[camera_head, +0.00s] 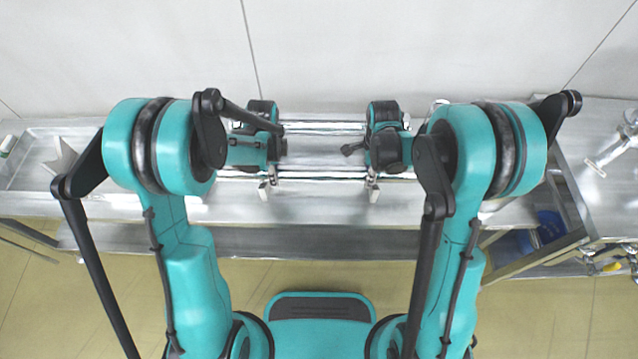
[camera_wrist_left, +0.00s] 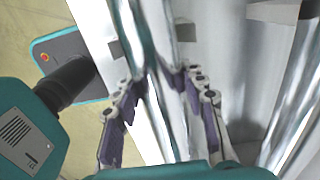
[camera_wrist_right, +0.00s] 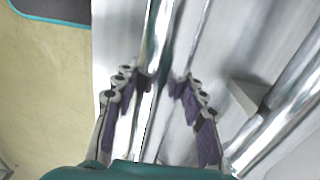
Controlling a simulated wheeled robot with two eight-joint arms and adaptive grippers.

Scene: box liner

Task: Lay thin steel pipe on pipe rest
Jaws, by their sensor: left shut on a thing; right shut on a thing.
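The thin steel pipe (camera_head: 322,176) is a shiny bar running left to right near the front of the bench. It also shows in the left wrist view (camera_wrist_left: 157,38) and the right wrist view (camera_wrist_right: 158,45). My left gripper (camera_wrist_left: 158,84) is shut on it, with a purple-padded finger on each side. My right gripper (camera_wrist_right: 158,82) is shut on it further right. In the head view my wrists hide both sets of fingers. Small pale upright pieces of what looks like the pipe rest (camera_head: 265,191) show at the pipe's front edge; whether the pipe touches them I cannot tell.
A second shiny pipe (camera_head: 325,128) lies behind, parallel to the held one; it also shows in the right wrist view (camera_wrist_right: 285,120). The steel bench (camera_head: 320,211) has clear front surface. A metal fitting (camera_head: 612,150) stands far right, with a blue container (camera_head: 549,226) below.

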